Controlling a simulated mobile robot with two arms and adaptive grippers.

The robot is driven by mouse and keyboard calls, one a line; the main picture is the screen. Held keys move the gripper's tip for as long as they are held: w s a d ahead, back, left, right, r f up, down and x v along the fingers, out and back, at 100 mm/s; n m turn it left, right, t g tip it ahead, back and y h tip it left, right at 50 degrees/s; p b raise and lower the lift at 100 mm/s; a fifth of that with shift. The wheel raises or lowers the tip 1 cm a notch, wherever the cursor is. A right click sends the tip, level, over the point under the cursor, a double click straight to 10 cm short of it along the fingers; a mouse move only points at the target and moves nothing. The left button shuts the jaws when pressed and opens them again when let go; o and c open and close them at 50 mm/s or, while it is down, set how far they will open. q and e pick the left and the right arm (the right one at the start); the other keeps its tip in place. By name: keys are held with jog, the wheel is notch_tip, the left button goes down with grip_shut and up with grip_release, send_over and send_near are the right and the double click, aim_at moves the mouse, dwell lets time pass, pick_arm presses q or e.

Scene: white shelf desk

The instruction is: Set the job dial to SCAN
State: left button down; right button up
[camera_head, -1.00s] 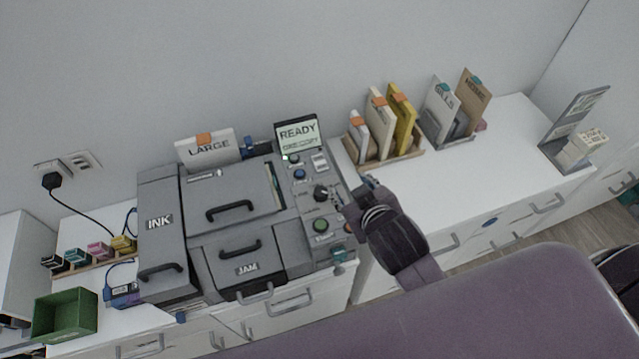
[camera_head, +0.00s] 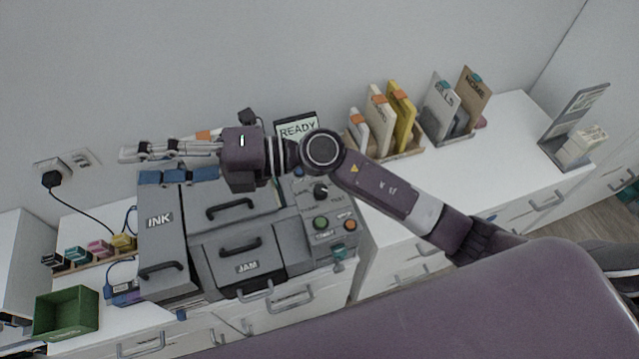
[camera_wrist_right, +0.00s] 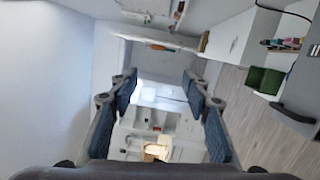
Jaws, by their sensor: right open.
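The job dial (camera_head: 320,190) is a black knob on the grey control panel of the printer, above the green button (camera_head: 320,222). Its small labels are too blurred to read surely. My right gripper (camera_head: 136,164) points left, over the upper left of the printer near the INK cover, well away from the dial. My right forearm crosses the top of the panel and hides part of it. In the right wrist view the gripper's fingers (camera_wrist_right: 160,82) stand apart with nothing between them. My left gripper is not in view.
The display (camera_head: 297,130) reads READY. An orange button (camera_head: 350,225) sits beside the green one. A green box (camera_head: 65,314) and ink bottles (camera_head: 98,249) are at left. File holders (camera_head: 400,148) stand at right. The desk top right of the printer is partly clear.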

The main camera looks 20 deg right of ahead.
notch_tip(320, 180, down, 9)
jog(key=s+d+n+g+h, duration=0.1)
jog(key=n+g+h, duration=0.2)
jog(key=n+h, duration=0.15)
jog(key=h, duration=1.5)
send_near(320, 188)
jog(key=shift+s+a+f+m+t+y, duration=0.25)
jog(key=shift+s+f+t, duration=0.05)
jog(key=shift+f, duration=0.2)
jog(key=shift+d, duration=0.35)
notch_tip(320, 188, down, 7)
jog(key=p, duration=0.3)
jog(key=shift+d+r, duration=0.1)
jog(key=shift+f, duration=0.45)
jog(key=c, duration=1.2)
jog(key=shift+o, duration=0.2)
jog(key=shift+w, duration=0.1)
